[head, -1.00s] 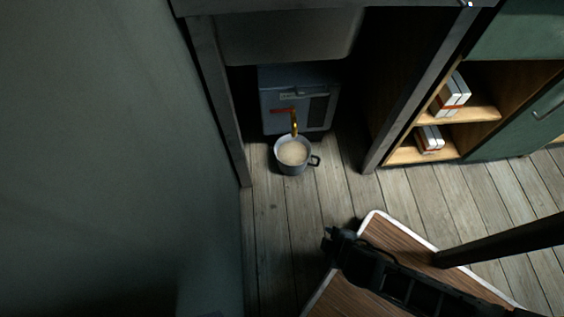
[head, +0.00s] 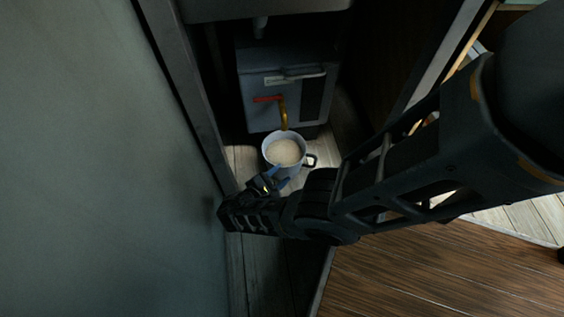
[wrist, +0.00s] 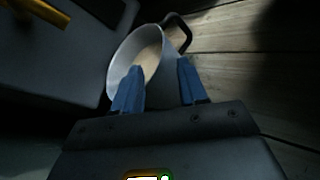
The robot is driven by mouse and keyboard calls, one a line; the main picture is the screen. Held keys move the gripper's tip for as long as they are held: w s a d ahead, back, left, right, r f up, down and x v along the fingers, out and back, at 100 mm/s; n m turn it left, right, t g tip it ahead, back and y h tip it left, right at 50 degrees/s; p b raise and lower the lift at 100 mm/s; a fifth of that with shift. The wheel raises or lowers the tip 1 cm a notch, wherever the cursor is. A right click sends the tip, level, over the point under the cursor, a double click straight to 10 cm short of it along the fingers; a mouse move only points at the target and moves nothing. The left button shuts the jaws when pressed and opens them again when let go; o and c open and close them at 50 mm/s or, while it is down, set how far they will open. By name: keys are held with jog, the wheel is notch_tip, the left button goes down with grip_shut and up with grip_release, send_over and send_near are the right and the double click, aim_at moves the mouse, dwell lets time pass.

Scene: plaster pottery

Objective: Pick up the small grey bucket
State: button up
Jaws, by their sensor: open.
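The small grey bucket (head: 284,151) stands on the wooden floor under a brass spout, with pale, creamy contents and a dark handle on its right side. My gripper (head: 279,180) is at its near side, low by the floor, with its blue fingers pointing at the bucket. The fingers are apart, and one overlaps the bucket's rim in the picture. I cannot tell whether they touch it. My arm hides part of the floor to the right.
A grey metal box (head: 287,87) with the brass spout (head: 284,113) and a red lever stands right behind the bucket. A grey post (head: 183,95) and a wall (head: 90,150) are close on the left. A wooden tabletop (head: 430,275) is at the lower right.

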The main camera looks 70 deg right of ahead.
aim_at(298, 163)
jog(key=x, duration=0.2)
jog(key=b+x, duration=0.1)
jog(key=x, duration=0.4)
jog(key=shift+s+d+f, duration=0.1)
jog(key=shift+s+d, duration=0.1)
jog(key=shift+s, duration=0.25)
grip_shut()
jog(key=shift+b, duration=0.3)
dwell(0.7)
